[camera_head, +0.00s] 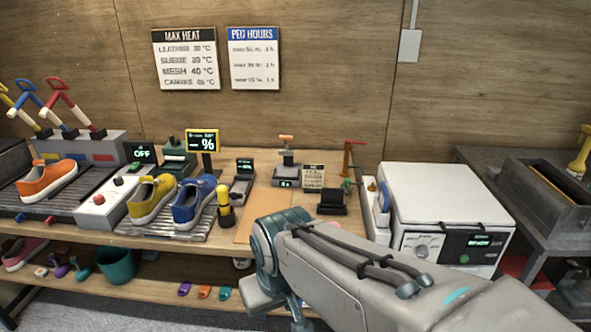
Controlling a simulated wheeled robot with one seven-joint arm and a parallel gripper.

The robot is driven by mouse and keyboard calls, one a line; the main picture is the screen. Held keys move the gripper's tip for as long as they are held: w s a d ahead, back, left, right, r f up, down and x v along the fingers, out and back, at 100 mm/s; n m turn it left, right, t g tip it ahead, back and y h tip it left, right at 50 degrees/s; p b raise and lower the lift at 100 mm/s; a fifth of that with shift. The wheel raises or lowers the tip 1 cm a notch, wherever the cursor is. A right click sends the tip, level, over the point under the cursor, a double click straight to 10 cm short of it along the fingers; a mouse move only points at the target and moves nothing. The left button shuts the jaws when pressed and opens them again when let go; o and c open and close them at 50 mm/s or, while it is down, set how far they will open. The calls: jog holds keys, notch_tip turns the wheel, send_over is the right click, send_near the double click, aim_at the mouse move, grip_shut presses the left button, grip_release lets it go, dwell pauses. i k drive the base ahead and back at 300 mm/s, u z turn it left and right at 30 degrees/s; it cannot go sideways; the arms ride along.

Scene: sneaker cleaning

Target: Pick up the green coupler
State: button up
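I cannot tell for sure which thing is the green coupler. A small green piece (346,185) shows on the bench beside the foot of a red stand (348,158). A small teal-green piece (224,293) lies at the right of a purple piece (184,288) and an orange piece (204,292) on the lower shelf. My arm reaches in from the lower right and bends down at a teal joint in front of the bench. My gripper's fingers do not show, so what they hold is hidden.
The bench bears an orange sneaker (47,181), a yellow sneaker (152,199) and a blue sneaker (194,202). A yellow-capped bottle (225,207) stands near its front edge. A white machine (442,205) stands right. A teal pot (115,266) is on the lower shelf.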

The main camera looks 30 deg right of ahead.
aim_at(346, 182)
jog(key=z, duration=0.55)
jog(key=i, duration=1.15)
jog(key=z, duration=0.85)
